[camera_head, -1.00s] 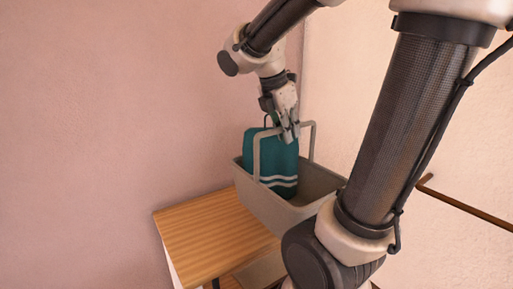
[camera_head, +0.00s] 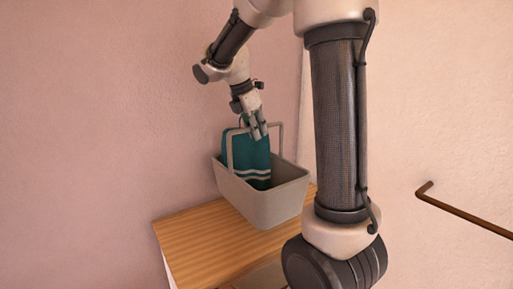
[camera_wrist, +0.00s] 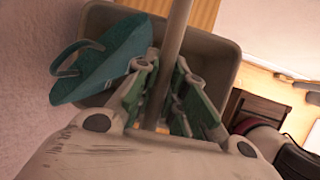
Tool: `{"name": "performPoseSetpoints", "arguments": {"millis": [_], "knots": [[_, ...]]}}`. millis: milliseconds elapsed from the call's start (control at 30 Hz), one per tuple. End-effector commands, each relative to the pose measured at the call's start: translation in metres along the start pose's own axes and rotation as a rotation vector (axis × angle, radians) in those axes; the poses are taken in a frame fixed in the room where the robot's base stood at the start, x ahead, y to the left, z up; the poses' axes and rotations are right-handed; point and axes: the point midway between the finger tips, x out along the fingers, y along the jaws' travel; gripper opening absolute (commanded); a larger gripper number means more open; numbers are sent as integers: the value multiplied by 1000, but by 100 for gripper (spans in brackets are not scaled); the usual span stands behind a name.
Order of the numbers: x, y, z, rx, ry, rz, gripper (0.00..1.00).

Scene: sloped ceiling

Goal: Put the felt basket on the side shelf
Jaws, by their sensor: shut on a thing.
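The grey felt basket (camera_head: 262,206) has an upright loop handle and shows open from above. A teal item with white stripes (camera_head: 247,158) stands in it and leans out over the back rim. My gripper (camera_head: 258,134) is shut on the basket's handle. In the wrist view the handle bar (camera_wrist: 177,50) passes between the fingers (camera_wrist: 165,100), with the grey basket (camera_wrist: 222,62) beyond. The wooden side shelf (camera_head: 195,240) lies under the basket. I cannot tell whether the basket's bottom touches it or hangs just above.
A pink wall stands behind and left of the shelf. A brown rail (camera_head: 465,214) sticks out at the right. The shelf's left and front parts are bare. My arm hides the shelf's right end.

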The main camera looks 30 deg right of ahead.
Motion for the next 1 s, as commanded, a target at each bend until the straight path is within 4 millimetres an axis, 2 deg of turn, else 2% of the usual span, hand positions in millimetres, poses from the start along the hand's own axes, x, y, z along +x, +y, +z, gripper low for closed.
{"name": "performPoseSetpoints", "arguments": {"millis": [400,633,867,900,1000], "knots": [[24,0,-10,0,-1,3,0],[52,0,-22,0,-1,2,0],[56,3,-23,1,-1,4,0],[56,2,-23,1,0,2,20],[56,2,-23,1,0,2,34]]}}
